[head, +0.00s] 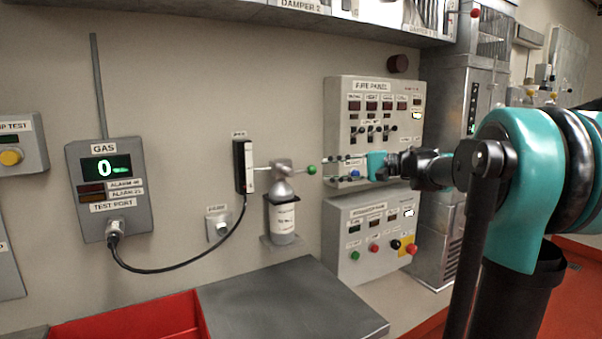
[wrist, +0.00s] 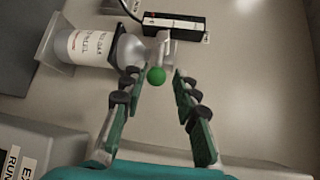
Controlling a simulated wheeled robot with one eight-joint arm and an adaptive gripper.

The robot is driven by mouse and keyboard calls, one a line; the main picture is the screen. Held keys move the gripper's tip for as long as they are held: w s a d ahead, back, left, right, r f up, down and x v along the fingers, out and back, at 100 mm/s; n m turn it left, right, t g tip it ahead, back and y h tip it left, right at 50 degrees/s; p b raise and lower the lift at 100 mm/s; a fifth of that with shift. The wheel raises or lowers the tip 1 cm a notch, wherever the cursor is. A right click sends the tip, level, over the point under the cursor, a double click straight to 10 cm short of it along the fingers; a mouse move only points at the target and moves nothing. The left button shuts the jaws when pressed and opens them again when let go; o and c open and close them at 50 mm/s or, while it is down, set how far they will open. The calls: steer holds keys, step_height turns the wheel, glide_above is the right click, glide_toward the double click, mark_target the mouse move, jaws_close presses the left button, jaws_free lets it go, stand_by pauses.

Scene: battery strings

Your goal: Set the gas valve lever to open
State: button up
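The gas valve sits on top of a grey gas bottle (head: 283,215) with a white label, held in a wall bracket. The valve lever ends in a green ball (head: 312,170) that points right in the head view, toward my gripper. In the wrist view the green ball (wrist: 156,76) lies between the fingertips, near their far ends. My gripper (head: 328,169) is open, its two fingers spread on either side of the ball with gaps to both. In the wrist view the gripper (wrist: 158,84) holds nothing. The bottle (wrist: 85,48) shows at upper left there.
A black flow meter (head: 244,166) is on the wall left of the valve. The fire panel (head: 375,95) and a lower button panel (head: 370,235) are close around my gripper. A gas display (head: 108,185) connects by a black hose. A grey bench top (head: 290,300) lies below.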

mark_target(300, 172)
steer(key=x, duration=0.9)
steer(key=shift+a, duration=0.25)
steer(key=shift+f, duration=0.15)
jaws_close()
